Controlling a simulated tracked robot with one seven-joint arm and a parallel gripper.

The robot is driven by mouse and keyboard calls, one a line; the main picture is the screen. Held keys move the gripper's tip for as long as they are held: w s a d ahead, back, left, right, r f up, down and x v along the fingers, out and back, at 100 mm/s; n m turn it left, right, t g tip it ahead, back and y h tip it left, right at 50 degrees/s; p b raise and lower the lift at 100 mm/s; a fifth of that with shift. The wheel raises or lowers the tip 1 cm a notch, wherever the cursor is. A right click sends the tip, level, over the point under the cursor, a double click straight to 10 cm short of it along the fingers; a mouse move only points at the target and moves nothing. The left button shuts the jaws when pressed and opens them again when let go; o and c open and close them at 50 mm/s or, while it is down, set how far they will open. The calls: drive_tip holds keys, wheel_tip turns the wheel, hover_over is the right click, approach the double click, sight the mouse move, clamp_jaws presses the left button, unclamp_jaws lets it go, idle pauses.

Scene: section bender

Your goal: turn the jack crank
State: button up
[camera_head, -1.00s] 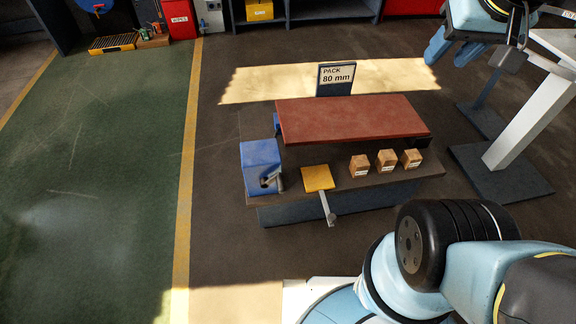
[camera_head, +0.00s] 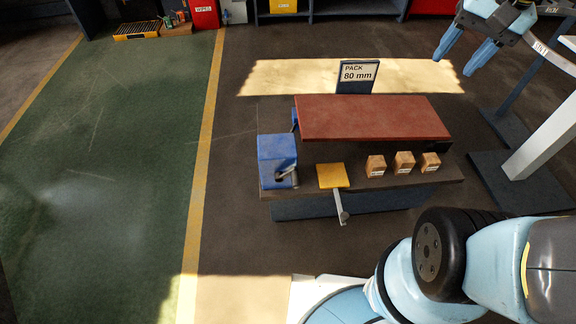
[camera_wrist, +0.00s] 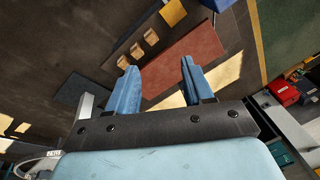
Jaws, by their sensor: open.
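A grey arm with a round knob (camera_head: 342,211) sticks out in front, below a yellow square plate (camera_head: 332,175) at the bench's front edge. A blue box (camera_head: 277,156) at the bench's left end carries a grey bent handle (camera_head: 286,176). I cannot tell for sure which of the two is the jack crank. My gripper (camera_head: 464,54) is open and empty, high at the upper right of the head view, well apart from both. In the wrist view its blue fingers (camera_wrist: 158,68) are spread; the yellow plate (camera_wrist: 173,12) shows at the top edge, and the blue box (camera_wrist: 217,4) beside it.
A red-brown slab (camera_head: 372,118) covers the bench's back part, behind several small wooden blocks (camera_head: 404,162). A "PACK 80 mm" sign (camera_head: 357,73) stands behind it. A pale post on a dark base (camera_head: 513,184) stands at right. The floor left of the bench is clear.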

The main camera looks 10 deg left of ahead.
drive_tip(key=w+a+f+m+g+y, duration=0.3)
drive_tip(key=w+a+f+m+g, duration=0.3)
drive_tip(key=w+f, duration=0.4)
drive_tip(key=w+a+f+m+g+y, duration=0.2)
drive_tip(key=a+f+m, duration=0.15)
drive_tip(key=f, duration=0.55)
drive_tip(key=w+a+f+m+g+y, duration=0.2)
drive_tip(key=a+f+m, duration=0.15)
drive_tip(key=f, duration=0.55)
drive_tip(key=w+a+f+m+g+y, duration=0.25)
drive_tip(key=f+m, duration=0.25)
drive_tip(key=f, duration=0.4)
drive_tip(key=s+a+f+m+y, duration=0.15)
drive_tip(key=f+m, duration=0.25)
drive_tip(key=f, duration=0.4)
drive_tip(key=s+a+f+m+y, duration=0.1)
drive_tip(key=s+f+m+y, duration=0.2)
drive_tip(key=f, duration=0.5)
drive_tip(key=x, duration=1.3)
drive_tip(key=shift+s+a+g, duration=0.25)
drive_tip(key=shift+s+g, duration=0.1)
drive_tip(key=shift+f, duration=0.15)
clamp_jaws()
